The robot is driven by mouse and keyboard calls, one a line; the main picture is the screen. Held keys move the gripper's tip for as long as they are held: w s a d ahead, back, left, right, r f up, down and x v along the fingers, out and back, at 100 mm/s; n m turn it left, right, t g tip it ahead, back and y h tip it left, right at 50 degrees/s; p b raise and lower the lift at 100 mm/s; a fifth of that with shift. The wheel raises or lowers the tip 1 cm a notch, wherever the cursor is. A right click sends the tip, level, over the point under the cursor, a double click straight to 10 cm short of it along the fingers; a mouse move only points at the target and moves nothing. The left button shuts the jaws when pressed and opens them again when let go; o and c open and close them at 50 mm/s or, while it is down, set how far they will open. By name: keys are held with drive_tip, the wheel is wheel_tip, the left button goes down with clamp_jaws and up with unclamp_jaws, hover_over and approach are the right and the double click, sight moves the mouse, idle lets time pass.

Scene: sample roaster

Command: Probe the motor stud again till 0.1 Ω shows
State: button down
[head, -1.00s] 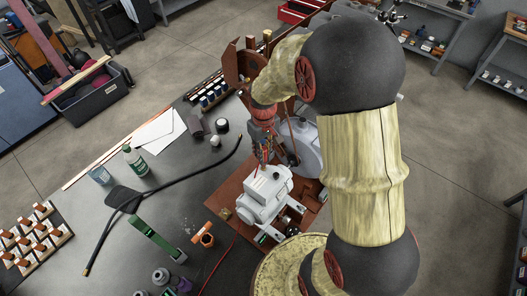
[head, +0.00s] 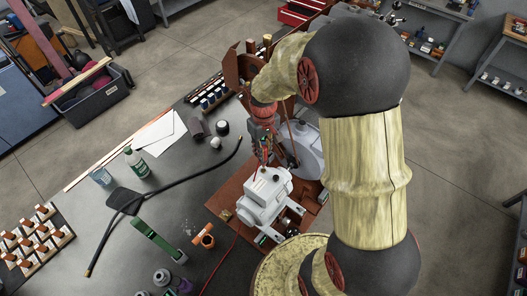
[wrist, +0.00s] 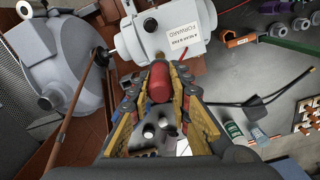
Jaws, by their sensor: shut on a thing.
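My gripper (wrist: 162,72) is shut on a red cylindrical probe (wrist: 159,88) in the wrist view. The probe's far end points at the white motor (wrist: 170,28), which carries a "FORWARD" label. A small brass-coloured piece shows just beyond the probe, at the motor's near end. I cannot tell whether the probe touches it. In the head view my gripper (head: 265,143) hangs at the upper end of the white motor (head: 266,192), and a thin red lead shows near the fingers. I see no readable meter display.
A large grey rounded housing (wrist: 68,65) stands left of the motor in the wrist view. A rust-red base plate (head: 226,199) lies under the motor.

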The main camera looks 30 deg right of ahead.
drive_tip(key=shift+r+p, duration=1.25)
drive_tip(key=shift+r, duration=1.05)
drive_tip(key=shift+f, duration=0.1)
